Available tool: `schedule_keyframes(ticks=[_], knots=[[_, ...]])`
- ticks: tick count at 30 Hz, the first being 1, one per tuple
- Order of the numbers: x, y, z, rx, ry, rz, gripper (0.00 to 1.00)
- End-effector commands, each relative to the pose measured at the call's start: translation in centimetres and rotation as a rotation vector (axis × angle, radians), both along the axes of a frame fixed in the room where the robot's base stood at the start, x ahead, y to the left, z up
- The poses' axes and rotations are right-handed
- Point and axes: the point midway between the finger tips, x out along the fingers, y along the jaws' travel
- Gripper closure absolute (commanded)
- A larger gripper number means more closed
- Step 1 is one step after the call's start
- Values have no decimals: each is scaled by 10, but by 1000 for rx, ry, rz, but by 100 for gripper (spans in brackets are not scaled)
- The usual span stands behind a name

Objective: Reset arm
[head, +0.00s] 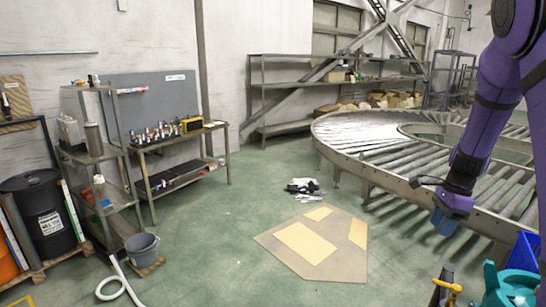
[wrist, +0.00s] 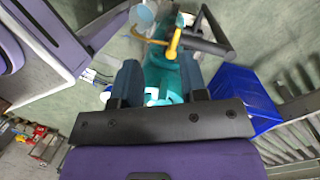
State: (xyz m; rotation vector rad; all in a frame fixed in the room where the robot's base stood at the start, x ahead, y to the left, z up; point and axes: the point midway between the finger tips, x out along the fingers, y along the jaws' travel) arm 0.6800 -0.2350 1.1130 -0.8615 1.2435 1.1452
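My purple arm hangs at the right of the head view. My gripper (head: 446,224) points down in front of the roller conveyor and above the floor. The wrist view shows the same gripper (wrist: 161,80) with its two dark blue fingers apart and nothing held between them. A teal object lies beyond the fingers in that view and does not appear to be gripped.
The roller conveyor (head: 375,163) curves close behind my gripper. A teal item (head: 512,288) and a blue bin (head: 524,252) sit at the lower right. A workbench (head: 180,140) and shelves stand left. Green floor around the tan mat (head: 275,255) is mostly clear.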

Motion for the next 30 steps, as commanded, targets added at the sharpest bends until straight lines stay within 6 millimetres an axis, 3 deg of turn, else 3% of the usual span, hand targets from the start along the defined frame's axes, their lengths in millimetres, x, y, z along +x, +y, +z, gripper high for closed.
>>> schedule_keyframes(ticks=[3,15,24,30], knots=[[-13,23,34,19,-76,156,60],[-76,87,125,-14,-305,703,60],[-139,125,173,-133,-445,1118,60],[-184,145,193,-258,-508,1389,60]])
